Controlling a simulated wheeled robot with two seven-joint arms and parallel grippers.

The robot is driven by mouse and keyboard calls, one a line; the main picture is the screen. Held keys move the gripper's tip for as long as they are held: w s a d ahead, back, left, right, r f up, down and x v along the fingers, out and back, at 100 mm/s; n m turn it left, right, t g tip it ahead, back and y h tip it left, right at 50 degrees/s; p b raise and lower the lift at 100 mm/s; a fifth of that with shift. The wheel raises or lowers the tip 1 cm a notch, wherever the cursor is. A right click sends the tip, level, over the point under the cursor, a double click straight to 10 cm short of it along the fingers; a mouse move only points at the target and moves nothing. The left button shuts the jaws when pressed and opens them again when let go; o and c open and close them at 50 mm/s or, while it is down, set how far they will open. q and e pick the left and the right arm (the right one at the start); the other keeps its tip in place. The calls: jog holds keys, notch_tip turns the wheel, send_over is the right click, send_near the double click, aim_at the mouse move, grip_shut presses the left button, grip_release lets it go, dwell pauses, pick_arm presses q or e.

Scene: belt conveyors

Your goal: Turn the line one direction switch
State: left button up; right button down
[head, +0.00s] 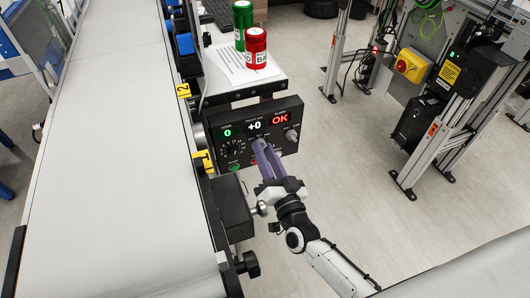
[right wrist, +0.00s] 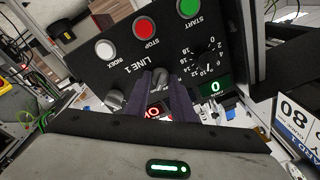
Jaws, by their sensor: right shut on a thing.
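The line one control panel (head: 279,112) is a black box beside the belt, with lit displays reading 0, +0 and OK. The middle switch knob, grey, is between the purple fingers of my right gripper (head: 263,148), which is shut on it. The right wrist view shows this switch knob (right wrist: 160,75) between the fingertips of my right gripper (right wrist: 163,90), under the LINE 1 label. The fingers partly hide the knob in the head view, so its exact setting is unclear. My left gripper is not in view.
A numbered dial (right wrist: 207,62) and another grey knob (right wrist: 116,98) flank the held switch. Green START (right wrist: 189,8), red STOP (right wrist: 145,26) and white INDEX (right wrist: 104,48) buttons are close by. The white belt (head: 105,150) runs along the left.

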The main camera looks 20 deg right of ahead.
dwell(0.4)
jog(key=c, duration=1.5)
grip_release()
jog(key=s, duration=0.7)
jog(key=s+f, duration=0.1)
jog(key=s, duration=0.2)
jog(key=shift+s+d, duration=0.1)
jog(key=shift+s, duration=0.05)
jog(key=shift+f, duration=0.15)
jog(key=s+f+n+g, duration=0.2)
jog(key=s+f+g, duration=0.1)
jog(key=s+f, duration=0.1)
jog(key=s+f+n+g+y, duration=0.1)
jog(key=s+f+n+g, duration=0.2)
jog(key=s+f+g, duration=0.1)
jog(key=s+f+n+g+y, duration=0.1)
jog(key=s+f+n+g, duration=0.2)
jog(key=s+f, duration=0.2)
jog(key=shift+s+a+f+g, duration=0.1)
jog(key=shift+s+a+g, duration=0.1)
jog(key=shift+s, duration=0.45)
jog(key=shift+s+a+f+g, duration=0.1)
jog(key=shift+s+a, duration=0.05)
jog(key=shift+s, duration=0.5)
